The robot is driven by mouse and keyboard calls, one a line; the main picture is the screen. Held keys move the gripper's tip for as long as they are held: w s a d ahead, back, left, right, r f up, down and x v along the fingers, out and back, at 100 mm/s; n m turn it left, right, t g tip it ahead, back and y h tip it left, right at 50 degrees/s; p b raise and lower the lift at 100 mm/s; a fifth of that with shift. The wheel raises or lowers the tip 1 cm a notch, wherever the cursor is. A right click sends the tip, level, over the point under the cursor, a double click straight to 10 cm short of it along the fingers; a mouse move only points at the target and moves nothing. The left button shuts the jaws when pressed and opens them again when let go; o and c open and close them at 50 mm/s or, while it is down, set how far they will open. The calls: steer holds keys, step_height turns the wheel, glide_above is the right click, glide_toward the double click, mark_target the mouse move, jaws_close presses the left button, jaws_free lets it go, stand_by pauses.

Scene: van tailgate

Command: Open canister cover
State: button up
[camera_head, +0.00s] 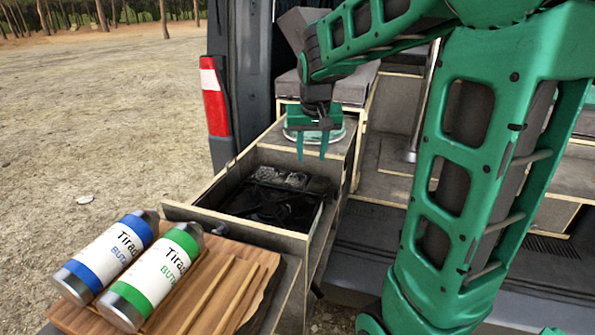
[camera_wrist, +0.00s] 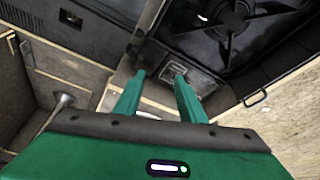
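My gripper (camera_head: 312,150) is open and empty, its two green fingers pointing down and apart. In the head view it hangs near a pale round lid (camera_head: 340,133) on the wooden unit. A black stove (camera_head: 265,205) sits in the open drawer in front of it. The wrist view shows the stove's burner (camera_wrist: 232,14) at the upper right and a small grey panel (camera_wrist: 196,78) beside the right finger. This panel may be the canister cover; I cannot tell for sure. Two canisters, one blue-banded (camera_head: 108,257) and one green-banded (camera_head: 158,275), lie on a wooden board.
The wooden board (camera_head: 248,268) is at the lower left, close to the drawer's front wall (camera_head: 235,226). The drawer walls stand around the stove. A red tail light (camera_head: 214,95) and dark van frame are left of the unit. A metal post (camera_head: 424,105) stands to the right.

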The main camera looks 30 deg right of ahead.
mark_target(300, 173)
steer(key=w+f, duration=0.2)
steer(key=f, duration=0.1)
steer(key=w+d+f, duration=0.1)
steer(key=w+f, duration=0.4)
steer(key=f, duration=0.1)
steer(key=shift+w+d+f, duration=0.25)
steer(key=shift+f, duration=0.05)
steer(key=shift+c, duration=0.3)
